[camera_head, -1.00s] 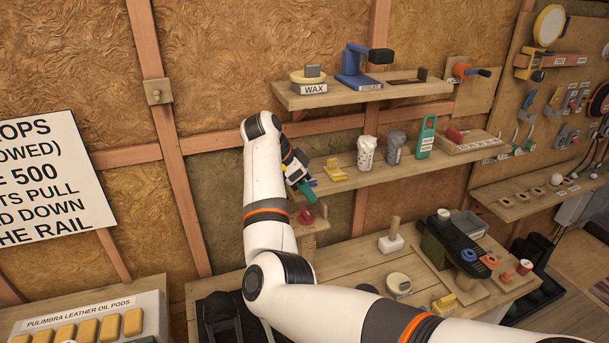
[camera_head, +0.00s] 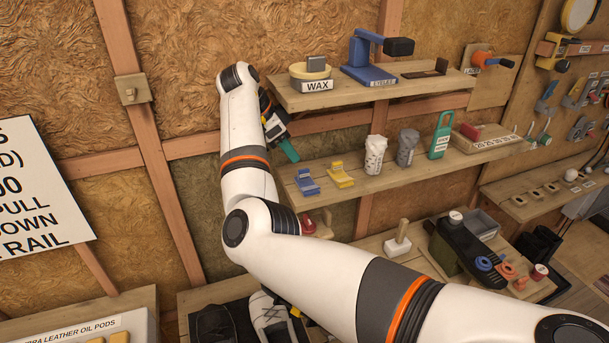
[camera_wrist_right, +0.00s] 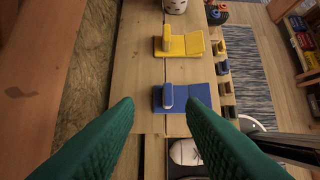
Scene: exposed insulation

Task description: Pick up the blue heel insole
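The blue heel insole (camera_head: 307,182), as I take it, is a blue piece with a flat part and a raised block at the left end of the middle shelf (camera_head: 420,166). My right gripper (camera_head: 287,149) is above and to the left of it in the head view. In the right wrist view the insole (camera_wrist_right: 192,97) lies beyond the open green fingertips (camera_wrist_right: 158,106), slightly right of the middle, with nothing between the fingers. A similar yellow piece (camera_head: 341,175) sits beside it, also in the wrist view (camera_wrist_right: 185,45).
The upper shelf (camera_head: 350,92) with the wax dish (camera_head: 311,73) and a blue tool (camera_head: 369,60) overhangs near my right gripper. Patterned cups (camera_head: 375,155) and a green tag (camera_head: 440,136) stand farther right.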

